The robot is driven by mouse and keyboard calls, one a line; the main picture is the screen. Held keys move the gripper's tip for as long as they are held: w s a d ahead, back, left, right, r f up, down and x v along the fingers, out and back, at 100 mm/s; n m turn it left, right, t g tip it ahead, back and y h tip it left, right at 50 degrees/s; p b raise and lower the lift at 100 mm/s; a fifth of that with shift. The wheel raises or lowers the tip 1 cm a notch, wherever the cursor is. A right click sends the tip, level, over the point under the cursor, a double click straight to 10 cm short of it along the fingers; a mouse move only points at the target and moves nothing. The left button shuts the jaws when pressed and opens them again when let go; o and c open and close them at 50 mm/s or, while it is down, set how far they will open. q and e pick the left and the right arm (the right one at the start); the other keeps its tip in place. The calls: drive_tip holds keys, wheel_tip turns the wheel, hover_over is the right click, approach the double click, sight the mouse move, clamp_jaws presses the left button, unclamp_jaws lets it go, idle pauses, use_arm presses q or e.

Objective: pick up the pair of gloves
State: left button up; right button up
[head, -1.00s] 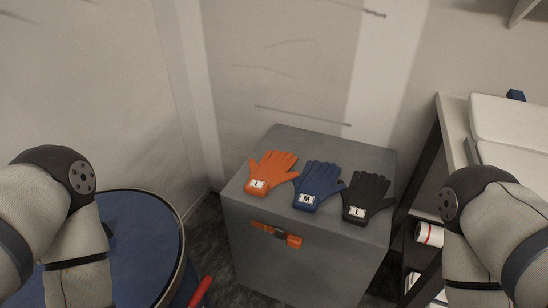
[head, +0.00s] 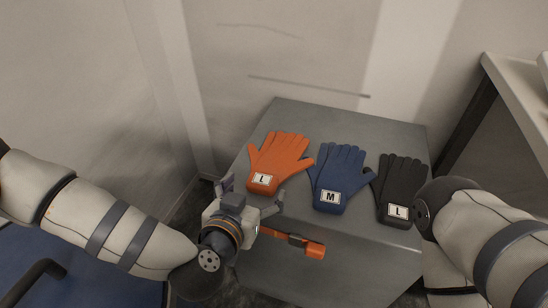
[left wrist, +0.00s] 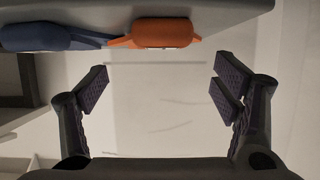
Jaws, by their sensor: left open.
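Three pairs of gloves lie flat on top of a grey box (head: 370,130): orange gloves (head: 280,158) labelled L at the left, blue gloves (head: 340,172) labelled M in the middle, black gloves (head: 402,175) labelled L at the right. My left gripper (head: 250,190) is open and empty, close by the box's front left edge near the orange gloves. In the left wrist view, the orange gloves (left wrist: 160,34) and blue gloves (left wrist: 45,37) show at the top edge, beyond the open fingers (left wrist: 160,85). My right arm is at the right; its gripper is out of view.
An orange latch (head: 300,244) sits on the box's front face. A wall stands behind the box.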

sight(263, 178)
use_arm(q)
drive_tip(key=x, duration=0.2)
drive_tip(key=b+x, duration=0.1)
drive_tip(key=x, duration=0.4)
drive_tip(key=shift+a+f, duration=0.15)
drive_tip(key=shift+f, duration=0.1)
drive_tip(key=c, duration=1.3)
